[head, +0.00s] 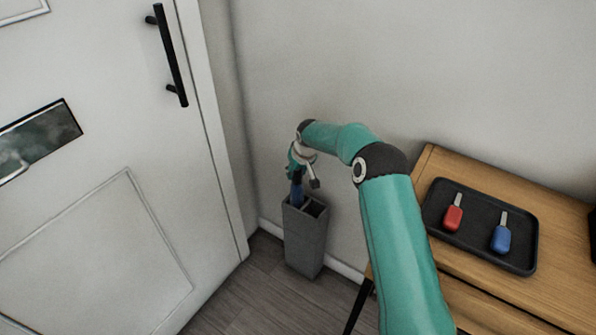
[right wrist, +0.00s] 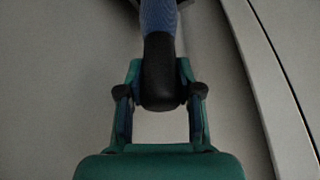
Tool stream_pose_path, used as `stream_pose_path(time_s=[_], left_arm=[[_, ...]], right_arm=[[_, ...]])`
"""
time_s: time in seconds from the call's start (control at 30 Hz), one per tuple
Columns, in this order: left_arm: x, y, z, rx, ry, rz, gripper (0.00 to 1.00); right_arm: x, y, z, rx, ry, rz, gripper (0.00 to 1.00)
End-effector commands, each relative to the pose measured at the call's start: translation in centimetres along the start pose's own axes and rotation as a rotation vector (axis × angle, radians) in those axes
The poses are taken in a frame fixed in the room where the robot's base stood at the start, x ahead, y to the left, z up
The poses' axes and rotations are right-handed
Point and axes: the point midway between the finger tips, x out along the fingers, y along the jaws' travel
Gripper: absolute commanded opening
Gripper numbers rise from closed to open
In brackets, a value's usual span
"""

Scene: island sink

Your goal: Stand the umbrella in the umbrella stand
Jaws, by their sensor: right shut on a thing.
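The umbrella stand (head: 305,243) is a tall grey box on the floor in the corner between the door and the wall, with a divided open top. The blue umbrella (head: 297,194) is upright, its lower part inside the left compartment at the stand's top. My right gripper (head: 296,170) is above the stand, shut on the umbrella's upper end. In the right wrist view, the umbrella's black handle (right wrist: 160,75) sits between the fingers of my right gripper (right wrist: 160,92), with blue cloth beyond it. The umbrella's lower end is hidden. My left gripper is not in view.
A white door (head: 100,200) with a black handle (head: 170,55) is at the left. A wooden table (head: 450,285) at the right bears a dark tray (head: 480,250) with a red-handled key (head: 453,217) and a blue-handled key (head: 501,238). The floor before the stand is clear.

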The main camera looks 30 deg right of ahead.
Motion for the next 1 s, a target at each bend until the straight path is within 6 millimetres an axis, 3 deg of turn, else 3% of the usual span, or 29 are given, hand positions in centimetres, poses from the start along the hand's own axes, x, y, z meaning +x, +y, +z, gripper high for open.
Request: stream_pose_path(time_s=[0.13,0.17,0.3,0.73,1.0], left_arm=[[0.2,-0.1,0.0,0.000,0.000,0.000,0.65],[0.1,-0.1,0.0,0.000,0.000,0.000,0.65],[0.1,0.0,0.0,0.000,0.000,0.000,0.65],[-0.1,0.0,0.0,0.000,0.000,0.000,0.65],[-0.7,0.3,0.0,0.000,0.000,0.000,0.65]], right_arm=[[0.2,0.0,0.1,0.000,0.001,0.000,0.00],[0.1,0.0,0.1,0.000,0.000,0.000,0.38],[0.1,0.0,0.1,0.000,-0.001,0.000,0.60],[-0.7,0.1,0.0,0.000,0.000,0.000,0.60],[-5.4,0.0,-0.2,0.000,0.003,0.000,0.60]])
